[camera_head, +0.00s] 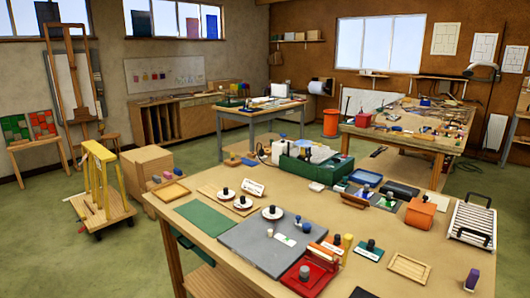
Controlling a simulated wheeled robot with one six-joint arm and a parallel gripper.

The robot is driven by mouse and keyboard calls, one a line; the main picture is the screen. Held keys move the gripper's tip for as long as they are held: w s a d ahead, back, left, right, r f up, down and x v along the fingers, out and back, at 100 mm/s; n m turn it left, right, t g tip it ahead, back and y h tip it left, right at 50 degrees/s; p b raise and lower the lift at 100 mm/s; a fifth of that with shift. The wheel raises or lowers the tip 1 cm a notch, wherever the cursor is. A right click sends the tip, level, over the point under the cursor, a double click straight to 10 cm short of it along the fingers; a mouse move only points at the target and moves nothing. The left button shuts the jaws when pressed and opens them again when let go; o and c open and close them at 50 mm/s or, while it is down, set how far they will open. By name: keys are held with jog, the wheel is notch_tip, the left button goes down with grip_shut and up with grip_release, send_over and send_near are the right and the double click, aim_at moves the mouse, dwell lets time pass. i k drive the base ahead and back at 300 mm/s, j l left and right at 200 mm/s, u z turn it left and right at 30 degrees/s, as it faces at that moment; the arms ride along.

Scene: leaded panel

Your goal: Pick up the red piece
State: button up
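On the near table (165,208), a flat red piece (318,284) lies near the front edge, with a grey knob (304,273) standing on it. An orange-red bar (322,252) lies just behind it, close to a yellow upright peg (346,248). I cannot tell for sure which of these is the red piece of the task. A grey board (255,240) lies to the left with white discs and small knobbed pieces on it. My gripper and arm are not in view.
A green mat (203,218) lies left of the board. An orange box (420,213), a wooden tray (409,267), a wire rack (472,220) and a purple peg (472,279) stand to the right. Green floor (60,250) is open at the left, around a yellow trestle (97,175).

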aim_at(307, 275)
jog(key=k+l, duration=0.1)
jog(key=k, duration=0.4)
jog(key=i+j+z, duration=0.35)
jog(key=i, duration=0.3)
jog(key=i+j+z, duration=0.4)
jog(key=i+j, duration=0.1)
jog(key=i, duration=0.1)
